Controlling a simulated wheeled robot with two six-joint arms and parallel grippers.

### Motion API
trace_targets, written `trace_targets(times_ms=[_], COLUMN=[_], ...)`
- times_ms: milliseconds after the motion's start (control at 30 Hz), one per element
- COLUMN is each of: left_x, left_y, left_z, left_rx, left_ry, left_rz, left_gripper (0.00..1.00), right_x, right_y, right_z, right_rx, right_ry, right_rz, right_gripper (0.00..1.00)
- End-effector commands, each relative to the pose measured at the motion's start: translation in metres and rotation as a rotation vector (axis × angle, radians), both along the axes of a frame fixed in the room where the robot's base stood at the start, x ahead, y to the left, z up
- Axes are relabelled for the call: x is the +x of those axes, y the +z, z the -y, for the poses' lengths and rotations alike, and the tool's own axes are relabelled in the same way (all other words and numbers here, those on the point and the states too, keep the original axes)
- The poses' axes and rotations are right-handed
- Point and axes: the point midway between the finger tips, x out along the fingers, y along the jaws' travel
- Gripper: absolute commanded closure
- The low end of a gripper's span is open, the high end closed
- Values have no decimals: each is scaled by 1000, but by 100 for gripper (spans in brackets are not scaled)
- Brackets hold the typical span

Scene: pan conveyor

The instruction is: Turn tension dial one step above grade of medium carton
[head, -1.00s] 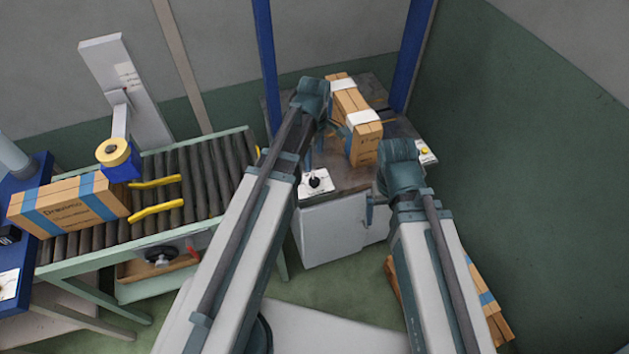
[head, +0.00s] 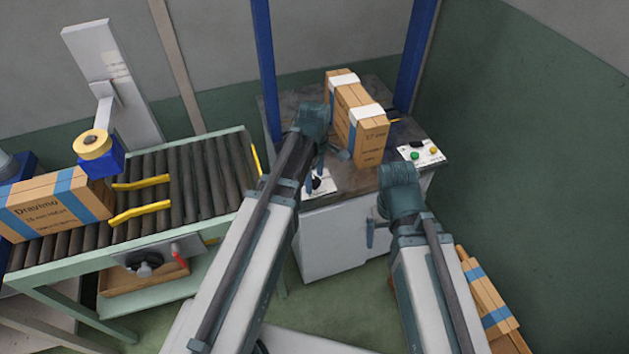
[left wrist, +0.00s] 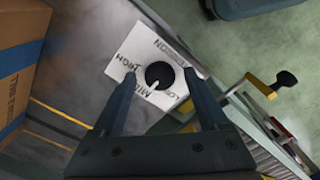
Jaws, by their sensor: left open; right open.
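The tension dial is a black knob with a white pointer mark on a white plate (head: 324,187), at the table's front left. In the left wrist view the dial (left wrist: 159,75) lies between the fingers of my left gripper (left wrist: 160,77), which are open; contact cannot be told. The plate reads TENSION, LOW, MID and HIGH; the pointer is towards the MID and LOW side, exact step unclear. In the head view my left gripper (head: 322,165) is above the plate. My right gripper (head: 370,233) is open and empty in front of the cabinet. Which carton is medium is unclear.
A button panel (head: 421,153) sits at the table's right. Blue posts flank the table.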

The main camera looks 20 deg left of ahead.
Motion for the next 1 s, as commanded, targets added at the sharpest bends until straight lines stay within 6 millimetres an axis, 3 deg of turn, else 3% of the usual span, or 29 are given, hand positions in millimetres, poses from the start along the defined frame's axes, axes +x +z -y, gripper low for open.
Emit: trace_targets(times_ms=[167, 500, 600, 1000], left_x=[0, 0, 0, 0], left_y=[1, 1, 1, 1], left_z=[0, 0, 0, 0], left_rx=[0, 0, 0, 0], left_ry=[0, 0, 0, -85], left_rz=[0, 0, 0, 0], left_gripper=[25, 86, 100, 100], right_x=[0, 0, 0, 0], right_y=[1, 1, 1, 1], right_z=[0, 0, 0, 0], right_rx=[0, 0, 0, 0], right_ry=[0, 0, 0, 0], right_rz=[0, 0, 0, 0], right_gripper=[4, 4, 4, 4])
